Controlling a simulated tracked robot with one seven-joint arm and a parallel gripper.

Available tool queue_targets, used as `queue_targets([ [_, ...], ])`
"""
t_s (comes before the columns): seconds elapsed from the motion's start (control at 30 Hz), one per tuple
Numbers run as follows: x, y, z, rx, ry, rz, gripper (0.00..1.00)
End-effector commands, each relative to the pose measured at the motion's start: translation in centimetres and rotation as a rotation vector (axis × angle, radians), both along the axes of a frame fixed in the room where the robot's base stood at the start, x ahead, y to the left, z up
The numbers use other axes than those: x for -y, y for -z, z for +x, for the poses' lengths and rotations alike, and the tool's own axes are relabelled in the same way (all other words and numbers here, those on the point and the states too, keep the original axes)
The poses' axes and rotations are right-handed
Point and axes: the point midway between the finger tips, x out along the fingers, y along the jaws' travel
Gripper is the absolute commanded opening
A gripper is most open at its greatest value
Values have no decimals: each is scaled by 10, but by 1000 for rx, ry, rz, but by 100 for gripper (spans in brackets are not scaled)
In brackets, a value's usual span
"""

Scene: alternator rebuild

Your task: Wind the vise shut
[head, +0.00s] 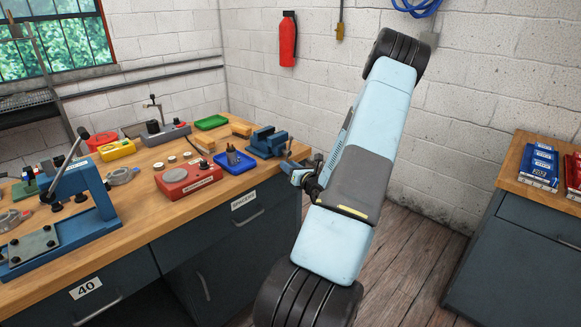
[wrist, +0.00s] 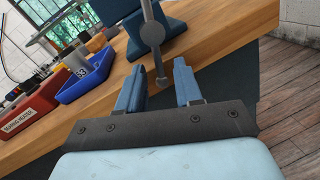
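The blue vise (head: 266,141) is at the bench's right end. In the wrist view its blue body (wrist: 168,38) is at the top, partly cut off. Its grey handle bar (wrist: 152,34) hangs down past the bench edge, with a knob at its lower end. My gripper (wrist: 158,76) is open, with blue fingers on either side of the bar's lower end and a visible gap on both sides. I cannot tell how deep the bar is between them. In the head view my gripper (head: 292,168) is just in front of the vise. The vise jaw gap is hard to make out.
A blue tray (head: 234,163) with tools stands left of the vise, beside a red block with round parts (head: 188,180). A wood block (head: 241,129) and a green tray (head: 211,122) are behind. A second cabinet (head: 518,247) stands right; open floor lies between.

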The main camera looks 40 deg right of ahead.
Motion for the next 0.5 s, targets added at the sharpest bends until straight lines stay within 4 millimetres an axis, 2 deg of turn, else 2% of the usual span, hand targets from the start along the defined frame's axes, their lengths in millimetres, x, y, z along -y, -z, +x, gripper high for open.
queue_targets([
  [0.33,1,0,3,0,1,0,35],
  [0.5,1,0,3,0,1,0,19],
])
